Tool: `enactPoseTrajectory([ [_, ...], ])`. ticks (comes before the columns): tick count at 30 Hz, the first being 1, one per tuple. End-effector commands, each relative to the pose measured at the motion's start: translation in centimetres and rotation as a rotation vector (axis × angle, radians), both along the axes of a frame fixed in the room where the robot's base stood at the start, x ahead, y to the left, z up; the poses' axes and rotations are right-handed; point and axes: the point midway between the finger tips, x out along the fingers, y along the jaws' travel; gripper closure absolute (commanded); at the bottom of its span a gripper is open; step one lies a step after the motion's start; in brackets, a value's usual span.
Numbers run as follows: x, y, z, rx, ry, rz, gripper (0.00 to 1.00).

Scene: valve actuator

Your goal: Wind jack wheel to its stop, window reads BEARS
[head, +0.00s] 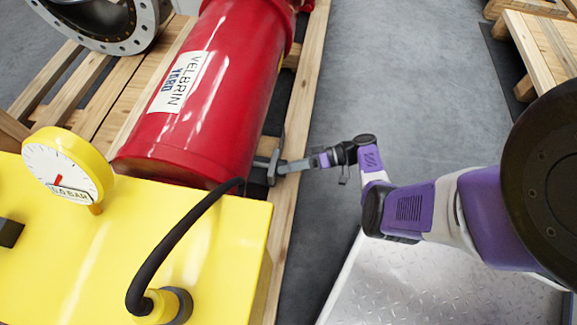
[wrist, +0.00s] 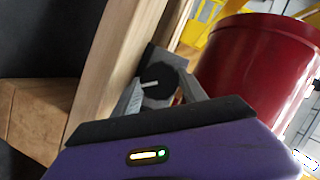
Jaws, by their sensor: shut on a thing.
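A small dark grey part that I take for the jack wheel (head: 273,165) sits low beside the red cylinder (head: 212,95), at the pallet's edge. My gripper (head: 283,167) reaches it from the right in the head view. In the wrist view, my gripper (wrist: 160,92) has one finger on each side of the dark round jack wheel (wrist: 157,86), shut on it. A short pale mark shows on the wheel's face. The fingers partly cover its sides. I cannot make out a window on the jack that reads BEARS.
A yellow box (head: 215,240) with a white-faced gauge (head: 62,170) and a black hose (head: 175,240) stands in front. The cylinder rests on a wooden pallet (head: 303,110).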

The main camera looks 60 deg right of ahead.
Motion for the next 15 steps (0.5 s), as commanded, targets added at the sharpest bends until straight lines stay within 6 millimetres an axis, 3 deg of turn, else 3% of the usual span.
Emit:
enactPoseTrajectory([
  [1, -0.11, 0.03, -0.08, 0.0, 0.002, 0.0, 0.46],
  [4, -0.1, 0.02, -0.07, 0.0, 0.001, -0.001, 0.29],
  [15, -0.03, -0.02, -0.11, -0.039, -0.01, -0.002, 0.29],
])
